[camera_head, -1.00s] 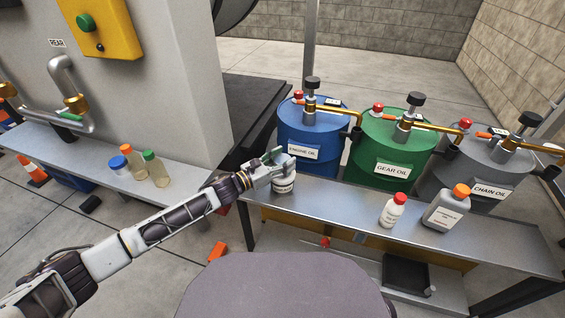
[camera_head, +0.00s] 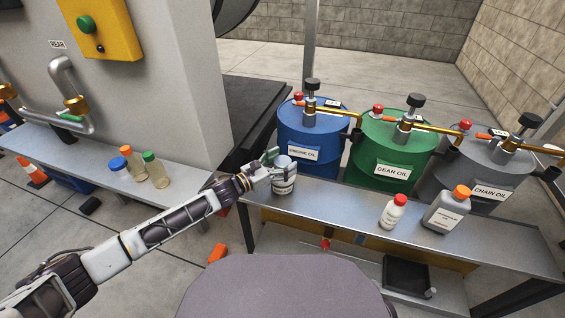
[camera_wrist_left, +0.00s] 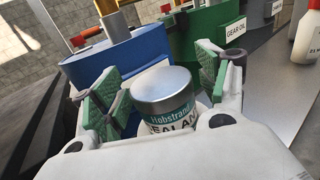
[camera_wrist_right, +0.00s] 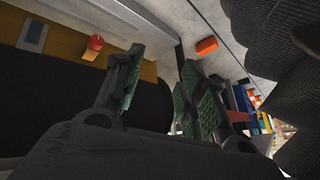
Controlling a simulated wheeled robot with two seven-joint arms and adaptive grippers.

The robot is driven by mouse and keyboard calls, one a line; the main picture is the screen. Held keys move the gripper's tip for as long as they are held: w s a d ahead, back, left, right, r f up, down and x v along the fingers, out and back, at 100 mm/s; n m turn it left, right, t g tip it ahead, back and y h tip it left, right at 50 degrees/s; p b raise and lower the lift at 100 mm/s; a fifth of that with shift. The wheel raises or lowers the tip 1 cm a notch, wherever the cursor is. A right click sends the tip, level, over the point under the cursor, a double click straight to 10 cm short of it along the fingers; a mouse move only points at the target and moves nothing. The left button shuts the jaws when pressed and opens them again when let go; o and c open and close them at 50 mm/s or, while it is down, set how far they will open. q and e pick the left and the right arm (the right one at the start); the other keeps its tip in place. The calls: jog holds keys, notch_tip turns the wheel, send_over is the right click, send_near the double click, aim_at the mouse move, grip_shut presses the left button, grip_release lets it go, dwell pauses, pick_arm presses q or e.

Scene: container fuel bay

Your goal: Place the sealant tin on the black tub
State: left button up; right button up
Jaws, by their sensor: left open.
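The sealant tin (camera_head: 284,178) is a white tin with a grey metal lid, standing upright at the left end of the metal bench in front of the blue drum. In the left wrist view the tin (camera_wrist_left: 165,95) sits between the spread green-padded fingers of my left gripper (camera_wrist_left: 168,85), with gaps beside it. My left gripper (camera_head: 271,163) is open around the tin. A black tub (camera_head: 407,274) lies low on the shelf under the bench, right of centre. My right gripper (camera_wrist_right: 158,88) is open and empty in its wrist view, low in front of the bench.
The bench (camera_head: 335,205) also holds a white bottle with a red cap (camera_head: 393,212) and a grey jug with an orange cap (camera_head: 447,210). Blue (camera_head: 312,140), green (camera_head: 395,150) and grey (camera_head: 475,170) drums stand behind it. Several bottles stand on the left ledge.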

aim_at(275, 165)
pick_arm(q)
jog(key=shift+r, duration=0.15)
pick_arm(e)
jog(key=shift+r, duration=0.1)
pick_arm(q)
jog(key=shift+p+v, duration=0.55)
jog(key=shift+v, duration=0.8)
jog(key=shift+p+v, duration=0.3)
jog(key=shift+v, duration=1.75)
jog(key=shift+s+a, duration=0.25)
pick_arm(e)
jog(key=r, duration=0.3)
jog(key=shift+s+d+r+g, duration=0.1)
jog(key=shift+s+d+g, duration=0.05)
jog(key=shift+d+g, duration=0.25)
jog(key=shift+a, duration=0.15)
